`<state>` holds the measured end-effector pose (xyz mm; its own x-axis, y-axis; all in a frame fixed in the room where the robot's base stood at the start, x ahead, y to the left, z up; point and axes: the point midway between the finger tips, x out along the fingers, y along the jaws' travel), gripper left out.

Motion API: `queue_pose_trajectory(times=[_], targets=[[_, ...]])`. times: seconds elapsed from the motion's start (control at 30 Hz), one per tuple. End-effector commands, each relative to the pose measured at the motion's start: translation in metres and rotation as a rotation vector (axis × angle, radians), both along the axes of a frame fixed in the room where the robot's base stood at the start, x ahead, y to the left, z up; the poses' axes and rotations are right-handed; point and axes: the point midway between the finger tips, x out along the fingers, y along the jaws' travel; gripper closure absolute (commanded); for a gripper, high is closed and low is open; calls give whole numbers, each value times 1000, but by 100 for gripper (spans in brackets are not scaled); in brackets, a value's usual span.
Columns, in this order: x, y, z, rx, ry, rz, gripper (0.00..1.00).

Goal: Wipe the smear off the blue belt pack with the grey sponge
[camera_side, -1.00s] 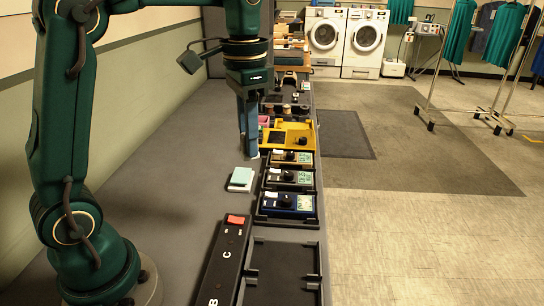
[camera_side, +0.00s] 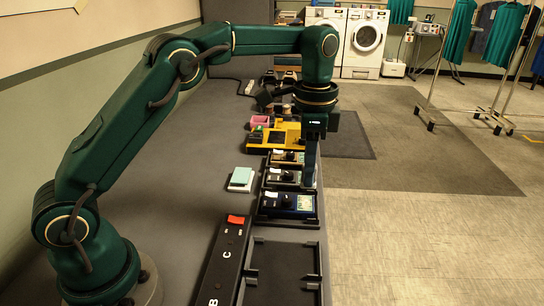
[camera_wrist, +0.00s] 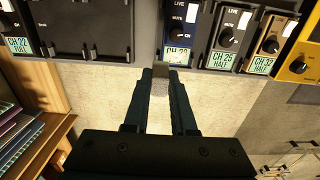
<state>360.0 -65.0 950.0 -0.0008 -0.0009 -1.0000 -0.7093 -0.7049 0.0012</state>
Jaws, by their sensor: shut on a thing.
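The blue belt pack (camera_side: 287,204) lies flat in its black tray, label end to the right; in the wrist view (camera_wrist: 182,18) it is just above my fingertips. I cannot make out a smear on it. My gripper (camera_side: 310,184) points down by the right, label end of the row, near the blue pack. In the wrist view my gripper (camera_wrist: 160,82) is shut on the grey sponge (camera_wrist: 160,92), whose end shows between the fingers, by the blue pack's label. Contact with the pack cannot be told. The sponge is hidden in the side view.
A grey pack (camera_side: 283,178), a tan pack (camera_side: 287,157) and a yellow unit (camera_side: 286,137) lie farther along the row. A pale green-topped block (camera_side: 241,177) sits left.

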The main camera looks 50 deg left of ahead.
Motion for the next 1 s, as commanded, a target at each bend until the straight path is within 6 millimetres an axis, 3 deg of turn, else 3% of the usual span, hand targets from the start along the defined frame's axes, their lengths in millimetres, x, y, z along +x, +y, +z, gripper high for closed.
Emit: queue_pose_trajectory(times=[0.73,1.0], targets=[[-1,1,-70,0,6,2,100],[19,19,-72,0,-1,5,100]])
